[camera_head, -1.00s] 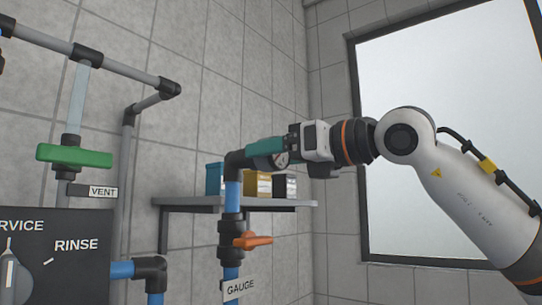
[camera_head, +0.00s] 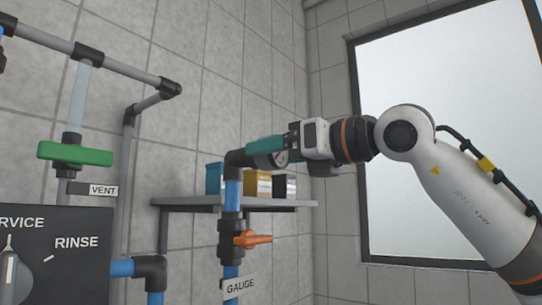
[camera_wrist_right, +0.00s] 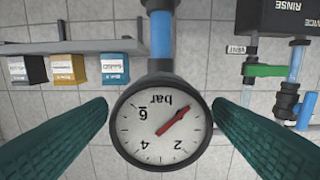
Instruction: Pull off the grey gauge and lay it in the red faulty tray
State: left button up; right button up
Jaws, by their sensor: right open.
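The grey gauge (camera_wrist_right: 162,125) shows in the right wrist view as a round white dial with a dark grey rim and a red needle. It sits at the end of a black fitting on the blue pipe (camera_wrist_right: 161,38). My right gripper (camera_wrist_right: 163,112) is open, with one green finger on each side of the gauge and a small gap at each side. In the head view the right gripper (camera_head: 266,148) reaches the gauge (camera_head: 281,159) at the top of the pipe labelled GAUGE; fingers partly hide it. My left gripper and the red tray are not in view.
An orange valve handle (camera_head: 252,240) sits on the pipe below the gauge. A grey shelf (camera_head: 195,201) with several small boxes is behind it. A green vent handle (camera_head: 75,154) and a dark control panel (camera_head: 60,265) are at the left.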

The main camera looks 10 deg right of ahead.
jog(key=c, duration=1.3)
jog(key=shift+b+v, duration=1)
jog(key=shift+v, duration=2.05)
